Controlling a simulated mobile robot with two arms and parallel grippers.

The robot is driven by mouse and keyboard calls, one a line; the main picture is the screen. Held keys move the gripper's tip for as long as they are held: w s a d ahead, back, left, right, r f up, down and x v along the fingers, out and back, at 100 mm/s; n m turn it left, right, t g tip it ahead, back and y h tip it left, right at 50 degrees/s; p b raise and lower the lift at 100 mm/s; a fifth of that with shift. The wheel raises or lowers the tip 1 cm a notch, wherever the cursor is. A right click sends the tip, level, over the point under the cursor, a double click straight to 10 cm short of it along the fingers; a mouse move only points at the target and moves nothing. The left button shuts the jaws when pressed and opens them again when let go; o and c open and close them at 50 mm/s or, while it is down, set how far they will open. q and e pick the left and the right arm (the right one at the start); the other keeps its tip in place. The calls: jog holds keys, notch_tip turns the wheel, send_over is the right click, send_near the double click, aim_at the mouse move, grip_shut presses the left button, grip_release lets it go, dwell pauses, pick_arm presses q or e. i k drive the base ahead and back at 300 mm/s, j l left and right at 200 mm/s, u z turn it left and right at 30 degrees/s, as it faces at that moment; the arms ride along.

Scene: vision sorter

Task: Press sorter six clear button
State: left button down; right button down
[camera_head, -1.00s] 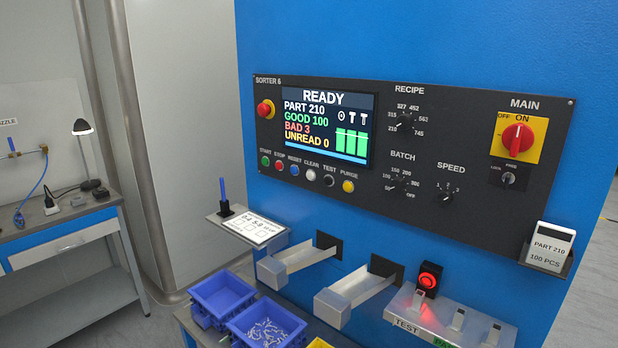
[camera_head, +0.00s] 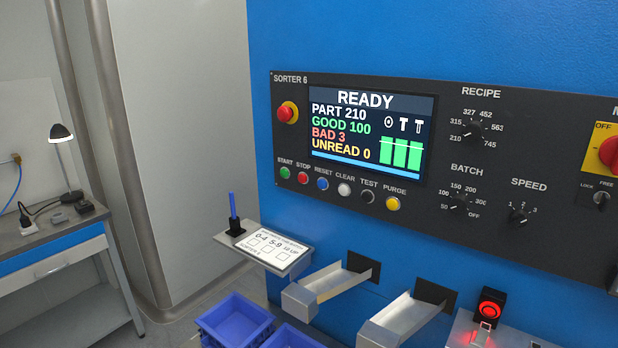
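The white CLEAR button (camera_head: 344,190) sits in the button row on the black SORTER 6 panel (camera_head: 450,130), under the screen. The blue RESET button (camera_head: 323,184) is to its left and the black TEST button (camera_head: 367,196) to its right. The screen (camera_head: 366,129) reads READY, PART 210, GOOD 100, BAD 3, UNREAD 0. Neither gripper shows in the head view, and nothing touches the CLEAR button.
Below the panel a shelf with a sheet (camera_head: 270,248) and a pen stand (camera_head: 235,229) juts out. Two metal chutes, one of them the left chute (camera_head: 325,290), stick out above blue bins (camera_head: 235,318). A red-lit button (camera_head: 488,309) is at lower right.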

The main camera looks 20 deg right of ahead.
aim_at(342, 191)
jog(key=i+j, duration=0.2)
jog(key=i, duration=0.15)
jog(key=i+j, duration=0.25)
jog(key=i+z, duration=0.1)
jog(key=z, duration=1.25)
